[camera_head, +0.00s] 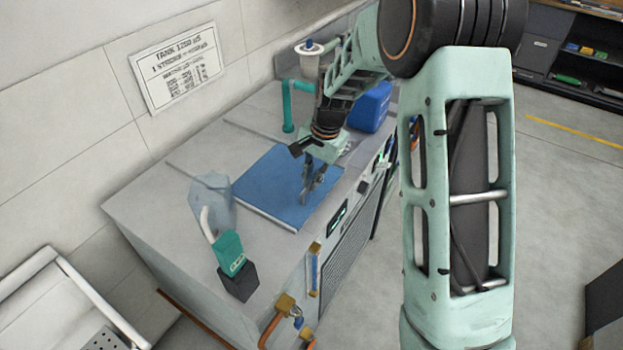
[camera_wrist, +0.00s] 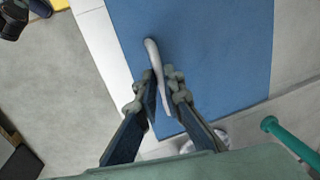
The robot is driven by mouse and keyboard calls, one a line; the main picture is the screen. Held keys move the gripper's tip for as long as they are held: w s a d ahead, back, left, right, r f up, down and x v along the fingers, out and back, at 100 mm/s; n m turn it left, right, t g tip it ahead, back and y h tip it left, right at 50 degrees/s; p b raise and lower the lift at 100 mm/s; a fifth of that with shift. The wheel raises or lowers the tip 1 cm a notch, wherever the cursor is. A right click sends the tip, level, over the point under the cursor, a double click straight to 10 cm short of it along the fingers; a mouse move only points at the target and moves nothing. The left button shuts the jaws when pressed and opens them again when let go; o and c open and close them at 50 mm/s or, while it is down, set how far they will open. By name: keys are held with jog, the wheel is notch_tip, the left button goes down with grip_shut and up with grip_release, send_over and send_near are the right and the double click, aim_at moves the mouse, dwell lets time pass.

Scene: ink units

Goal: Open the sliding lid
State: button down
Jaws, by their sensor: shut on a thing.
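The sliding lid (camera_head: 262,188) is a flat blue panel lying on the grey top of the unit. It fills much of the wrist view (camera_wrist: 220,50). A pale, rounded bar-like handle (camera_wrist: 153,55) stands over the lid near its edge and passes between my fingers. My gripper (camera_head: 308,192) points down at the lid's right part and is shut on this handle, as the wrist view (camera_wrist: 163,85) shows. In the head view the handle is too small to tell apart from the fingers.
A teal pipe (camera_head: 290,105) and a blue box (camera_head: 370,107) stand behind the lid. A bare grey top (camera_head: 150,205) lies left of the lid.

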jog(key=shift+w+a, duration=0.1)
jog(key=w+a+p, duration=0.1)
jog(key=w+a, duration=0.3)
jog(key=a, duration=0.2)
jog(key=w+a, duration=0.4)
jog(key=a, duration=0.2)
jog(key=w+a+p, duration=0.1)
jog(key=w+a, duration=0.2)
jog(key=a, duration=0.2)
jog(key=shift+w+a+p, duration=0.3)
jog(key=shift+w+a, duration=0.1)
jog(key=c, duration=2)
grip_release()
jog(key=shift+c, duration=0.2)
jog(key=shift+r, duration=0.15)
notch_tip(320, 180, up, 12)
jog(key=s+d, duration=0.1)
jog(key=d, duration=0.1)
jog(key=shift+s+f, duration=0.15)
jog(key=shift+f, duration=0.05)
